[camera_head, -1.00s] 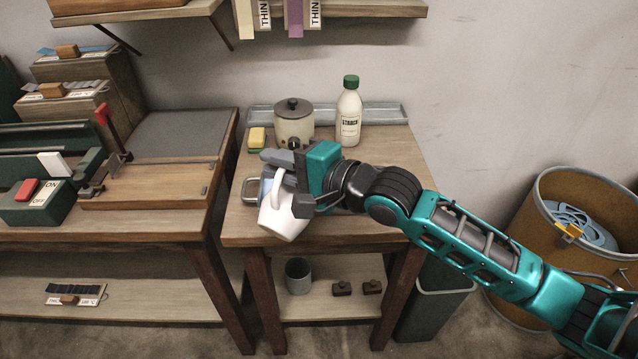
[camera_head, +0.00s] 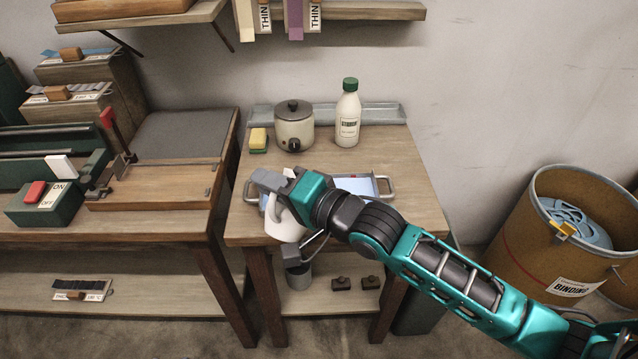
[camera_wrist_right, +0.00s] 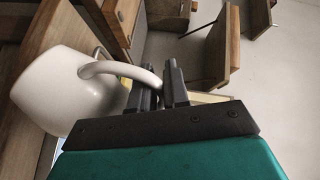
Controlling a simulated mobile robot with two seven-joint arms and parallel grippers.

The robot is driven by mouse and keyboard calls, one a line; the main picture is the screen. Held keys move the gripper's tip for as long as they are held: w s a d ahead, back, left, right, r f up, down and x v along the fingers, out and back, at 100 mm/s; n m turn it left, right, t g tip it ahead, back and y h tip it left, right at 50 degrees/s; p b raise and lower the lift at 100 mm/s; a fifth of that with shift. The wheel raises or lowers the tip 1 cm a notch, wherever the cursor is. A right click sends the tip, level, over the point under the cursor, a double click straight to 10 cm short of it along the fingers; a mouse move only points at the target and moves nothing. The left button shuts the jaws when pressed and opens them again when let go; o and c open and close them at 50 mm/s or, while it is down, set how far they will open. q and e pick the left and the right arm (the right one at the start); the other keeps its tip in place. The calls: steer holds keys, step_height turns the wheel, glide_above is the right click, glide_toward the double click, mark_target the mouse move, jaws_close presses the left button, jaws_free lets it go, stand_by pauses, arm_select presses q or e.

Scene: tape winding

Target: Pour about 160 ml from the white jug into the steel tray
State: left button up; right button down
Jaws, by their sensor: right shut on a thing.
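The white jug (camera_head: 284,229) is at the front left edge of the small table, partly hidden behind my right gripper (camera_head: 281,216). The right gripper is shut on the jug's handle; in the right wrist view the jug (camera_wrist_right: 62,92) hangs beside the fingers (camera_wrist_right: 160,88), its handle passing between them. I cannot see into its mouth. The steel tray (camera_head: 385,184) lies on the table behind the jug and gripper, with a handle at each end. A pale blue surface shows inside it; my arm hides much of it. My left gripper is not in view.
A grey-lidded pot (camera_head: 294,128), a starch bottle (camera_head: 348,115) and a yellow-green sponge (camera_head: 258,139) stand behind the tray. A grey cup (camera_head: 299,272) is on the lower shelf. A large bin (camera_head: 540,240) stands at right.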

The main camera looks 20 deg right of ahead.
steer(key=shift+r, duration=0.1)
stand_by(0.8)
stand_by(0.6)
steer(key=shift+s+a+n+p, duration=0.55)
steer(key=shift+a+n+p, duration=0.05)
steer(key=shift+n, duration=0.2)
steer(key=s+a+f+n+t+b, duration=0.1)
steer(key=s+a+f+n+b, duration=0.1)
steer(key=s+a+f+n, duration=0.2)
steer(key=a+f+n, duration=0.1)
steer(key=n, duration=0.2)
steer(key=shift+s+t, duration=0.3)
steer(key=shift+d, duration=0.1)
stand_by(1.2)
